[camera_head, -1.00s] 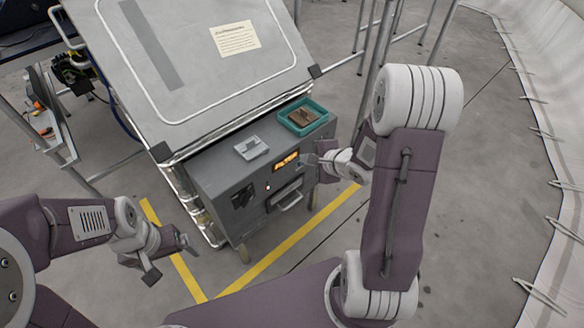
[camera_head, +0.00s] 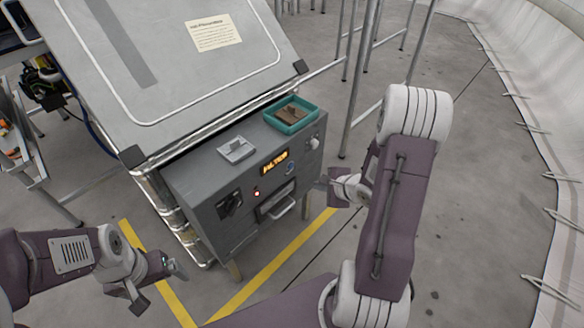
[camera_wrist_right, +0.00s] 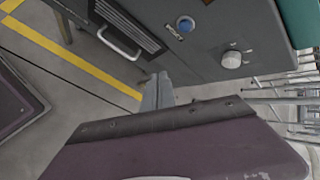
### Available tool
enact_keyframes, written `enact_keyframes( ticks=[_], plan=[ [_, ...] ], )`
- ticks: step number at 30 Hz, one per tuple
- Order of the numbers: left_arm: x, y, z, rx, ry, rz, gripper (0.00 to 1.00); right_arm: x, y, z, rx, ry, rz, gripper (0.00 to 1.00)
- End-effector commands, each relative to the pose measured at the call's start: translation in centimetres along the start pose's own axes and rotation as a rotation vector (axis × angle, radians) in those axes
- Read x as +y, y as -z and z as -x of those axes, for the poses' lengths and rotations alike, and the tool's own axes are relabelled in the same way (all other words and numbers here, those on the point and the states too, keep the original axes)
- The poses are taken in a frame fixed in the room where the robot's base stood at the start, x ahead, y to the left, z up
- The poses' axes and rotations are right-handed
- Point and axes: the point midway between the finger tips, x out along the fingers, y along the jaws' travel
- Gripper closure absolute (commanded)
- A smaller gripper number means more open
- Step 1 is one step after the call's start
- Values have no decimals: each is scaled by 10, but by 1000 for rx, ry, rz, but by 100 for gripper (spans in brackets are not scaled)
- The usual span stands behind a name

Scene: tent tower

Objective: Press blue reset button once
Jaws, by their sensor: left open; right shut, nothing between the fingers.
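The blue button (camera_head: 291,168) is on the front panel of the grey control box (camera_head: 205,185), right of the lit orange display (camera_head: 274,161). In the right wrist view the blue button (camera_wrist_right: 185,24) is round with a pale ring, near the top. My right gripper (camera_head: 322,184) is shut and empty, to the lower right of the button and apart from it. Its closed fingers show in the right wrist view (camera_wrist_right: 157,92), below the button. My left gripper (camera_head: 160,286) is open and empty at the lower left, over the floor away from the box.
A white knob (camera_wrist_right: 231,59) sits right of the button. The panel also has a small red light (camera_head: 257,193), a black switch (camera_head: 229,204) and a handled drawer (camera_head: 277,203). A teal tray (camera_head: 291,115) stands on top of the box. Floor in front is clear.

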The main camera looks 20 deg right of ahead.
Motion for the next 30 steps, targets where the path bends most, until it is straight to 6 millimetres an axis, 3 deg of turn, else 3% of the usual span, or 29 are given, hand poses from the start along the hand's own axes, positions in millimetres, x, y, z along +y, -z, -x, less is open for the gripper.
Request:
enact_keyframes(
  ticks=[10,15,30],
  plan=[
    [0,-2,-19,0,0,0,8,-24,-26,-37,-3,2,5,100],
    [0,-1,-7,0,0,0,8,-36,-37,-47,-2,-1,2,100],
    [0,0,-5,0,0,0,8,-40,-41,-55,-1,1,1,100]
  ],
)
